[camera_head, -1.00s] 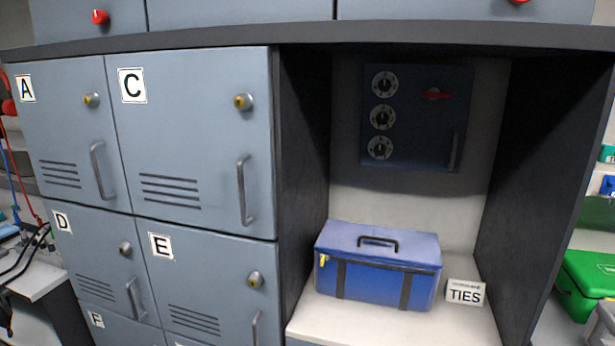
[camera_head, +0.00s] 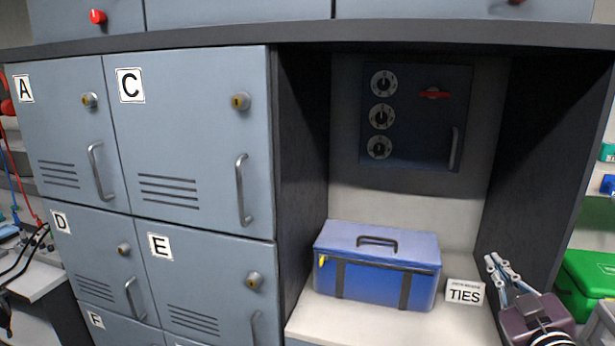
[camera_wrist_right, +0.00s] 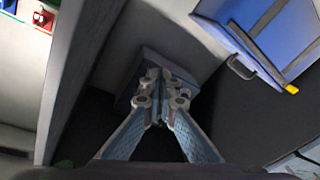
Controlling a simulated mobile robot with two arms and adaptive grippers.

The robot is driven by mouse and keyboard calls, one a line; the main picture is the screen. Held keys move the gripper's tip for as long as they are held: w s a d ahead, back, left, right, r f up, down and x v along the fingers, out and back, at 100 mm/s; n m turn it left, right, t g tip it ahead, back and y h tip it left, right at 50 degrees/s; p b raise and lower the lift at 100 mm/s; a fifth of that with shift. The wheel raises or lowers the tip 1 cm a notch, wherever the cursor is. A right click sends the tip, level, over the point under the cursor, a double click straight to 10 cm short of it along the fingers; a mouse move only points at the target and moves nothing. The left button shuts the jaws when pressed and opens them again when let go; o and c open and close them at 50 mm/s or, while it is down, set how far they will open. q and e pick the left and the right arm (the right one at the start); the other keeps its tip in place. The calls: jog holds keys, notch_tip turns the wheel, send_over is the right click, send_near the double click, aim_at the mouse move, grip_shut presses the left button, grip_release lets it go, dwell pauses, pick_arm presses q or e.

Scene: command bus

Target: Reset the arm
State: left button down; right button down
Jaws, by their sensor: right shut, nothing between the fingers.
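My right gripper (camera_head: 500,272) is at the lower right of the head view, beside the alcove's right wall and to the right of the TIES sign (camera_head: 465,292). Its fingers point up and to the left. In the right wrist view its fingers (camera_wrist_right: 160,82) meet at the tips, shut and empty. My left gripper is in neither view.
A blue case (camera_head: 377,265) with a black handle stands on the alcove's white shelf; it also shows in the wrist view (camera_wrist_right: 262,25). A dark panel with dials (camera_head: 415,117) is on the back wall. Grey lockers (camera_head: 195,130) fill the left. A green bin (camera_head: 588,280) is at right.

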jog(key=s+a+f+m+g, duration=0.1)
jog(key=s+a+f+g, duration=0.2)
jog(key=f, duration=0.5)
jog(key=s+a+f+m+g+h, duration=0.1)
jog(key=s+f+g, duration=0.1)
jog(key=s+f, duration=0.4)
jog(key=s+a+f+m+g, duration=0.1)
jog(key=s+f+g, duration=0.25)
jog(key=f, duration=0.55)
jog(key=s+a+f+g+y, duration=0.1)
jog(key=s+a+f+g, duration=0.1)
jog(key=s+a+f, duration=0.35)
jog(key=s+a+f+g+y, duration=0.1)
jog(key=s+a+f+g, duration=0.15)
jog(key=s, duration=0.55)
jog(key=s+a+f+g+y, duration=0.1)
jog(key=s+a+f+g, duration=0.1)
jog(key=s+a+f, duration=0.35)
jog(key=s+d+f+g, duration=0.1)
jog(key=s+f, duration=0.1)
jog(key=f, duration=1)
jog(key=s+d+f, duration=0.1)
jog(key=f, duration=1.1)
jog(key=s+d+f+g, duration=0.1)
jog(key=s+d+f, duration=0.1)
jog(key=s+f, duration=1.4)
jog(key=shift+s+d+g, duration=0.3)
jog(key=shift+s+d, duration=0.1)
jog(key=shift+s, duration=0.25)
